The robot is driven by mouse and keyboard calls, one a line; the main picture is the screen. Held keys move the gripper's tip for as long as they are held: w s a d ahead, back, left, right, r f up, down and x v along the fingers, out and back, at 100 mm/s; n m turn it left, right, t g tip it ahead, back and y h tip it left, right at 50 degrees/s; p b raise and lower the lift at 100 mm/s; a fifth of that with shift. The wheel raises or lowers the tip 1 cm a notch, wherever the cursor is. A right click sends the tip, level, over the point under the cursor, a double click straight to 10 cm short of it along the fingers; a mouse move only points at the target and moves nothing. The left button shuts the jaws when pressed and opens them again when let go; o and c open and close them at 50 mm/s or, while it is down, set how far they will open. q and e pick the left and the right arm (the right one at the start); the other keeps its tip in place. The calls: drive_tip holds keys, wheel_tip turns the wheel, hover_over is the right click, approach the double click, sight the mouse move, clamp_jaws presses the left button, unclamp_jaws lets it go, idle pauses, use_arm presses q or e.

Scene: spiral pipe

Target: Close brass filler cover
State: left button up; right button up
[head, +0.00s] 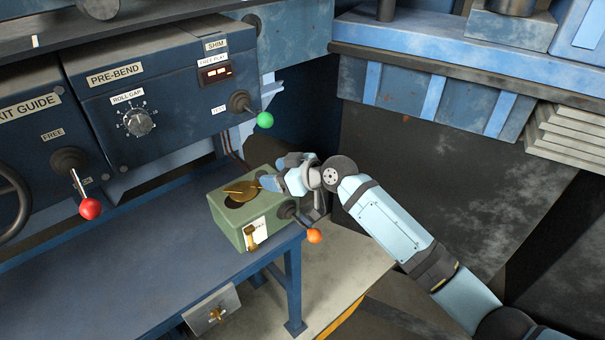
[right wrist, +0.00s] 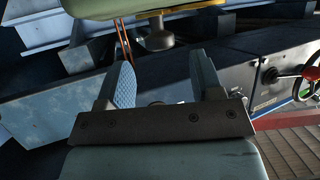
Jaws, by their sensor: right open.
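The brass filler cover (head: 241,189) is a round plate on top of a green box (head: 230,227) at the table's right corner in the head view. A dark round area shows beside the cover; I cannot tell how far the cover is tilted. My right gripper (head: 268,182) is just right of the cover, over the box's right part. Whether it touches the cover is unclear. In the right wrist view its two fingers (right wrist: 165,88) stand apart with nothing seen held between them. My left gripper is out of view.
A lever with an orange knob (head: 314,236) sticks out at the box's right side, below my right wrist. A green-knobbed lever (head: 265,120) is on the panel behind. The blue table (head: 130,250) left of the box is clear.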

drive_tip(key=b+v, duration=0.1)
drive_tip(key=v, duration=1)
drive_tip(key=shift+b, duration=0.3)
drive_tip(key=shift+a, duration=0.1)
